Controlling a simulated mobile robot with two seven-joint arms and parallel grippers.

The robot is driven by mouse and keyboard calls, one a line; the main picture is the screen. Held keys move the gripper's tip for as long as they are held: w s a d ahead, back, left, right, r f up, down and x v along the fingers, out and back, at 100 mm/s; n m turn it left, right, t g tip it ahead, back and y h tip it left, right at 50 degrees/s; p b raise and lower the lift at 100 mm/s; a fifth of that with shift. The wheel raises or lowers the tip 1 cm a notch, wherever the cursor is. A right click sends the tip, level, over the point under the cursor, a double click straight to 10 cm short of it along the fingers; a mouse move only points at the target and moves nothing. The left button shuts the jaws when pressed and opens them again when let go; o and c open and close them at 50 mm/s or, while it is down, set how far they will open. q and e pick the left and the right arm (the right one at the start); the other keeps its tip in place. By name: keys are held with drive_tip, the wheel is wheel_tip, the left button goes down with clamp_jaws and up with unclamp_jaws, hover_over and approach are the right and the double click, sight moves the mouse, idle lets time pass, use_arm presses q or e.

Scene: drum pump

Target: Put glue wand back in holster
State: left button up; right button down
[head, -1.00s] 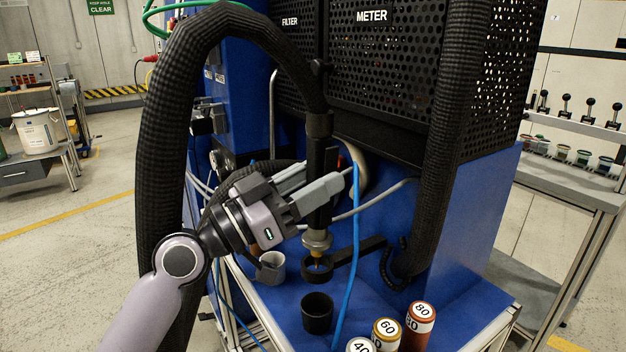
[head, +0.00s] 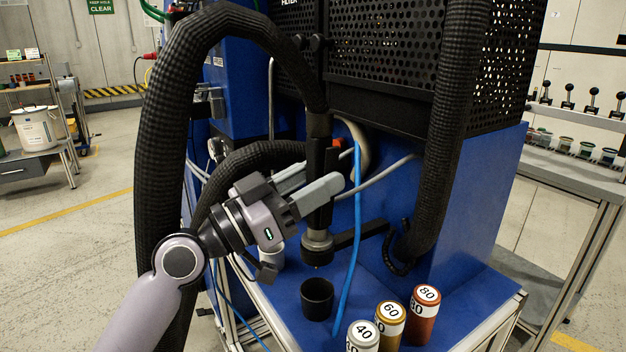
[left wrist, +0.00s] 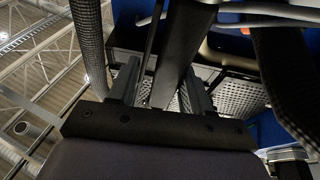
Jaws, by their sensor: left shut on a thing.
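The glue wand (head: 319,218) is a black upright tube with a thick black hose at its top. My left gripper (head: 322,184) is shut around its middle. In the left wrist view the wand (left wrist: 184,45) runs between the two fingers (left wrist: 160,90). The holster (head: 362,234) is a dark ring on a black arm reaching out from the blue machine. The wand's lower end is in the ring, with a small tip showing just below it. The inside of the ring is hidden, so I cannot tell how deep the wand sits. My right gripper is not in view.
A black cup (head: 317,300) stands on the blue deck under the ring. Cartridges marked 40 (head: 362,337), 60 (head: 390,322) and 80 (head: 424,312) stand front right. A blue cable (head: 357,235) hangs close to the wand. A second thick hose (head: 447,150) hangs at the right.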

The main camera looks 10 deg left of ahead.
use_arm(q)
drive_tip(key=o, duration=0.9)
drive_tip(key=shift+c, duration=0.2)
drive_tip(key=shift+f, duration=0.2)
drive_tip(key=shift+c, duration=0.6)
drive_tip(key=shift+s+a+f+b, duration=0.15)
drive_tip(key=shift+s+a+b, duration=0.1)
drive_tip(key=shift+b, duration=0.05)
drive_tip(key=b+v, duration=0.7)
drive_tip(key=v, duration=0.3)
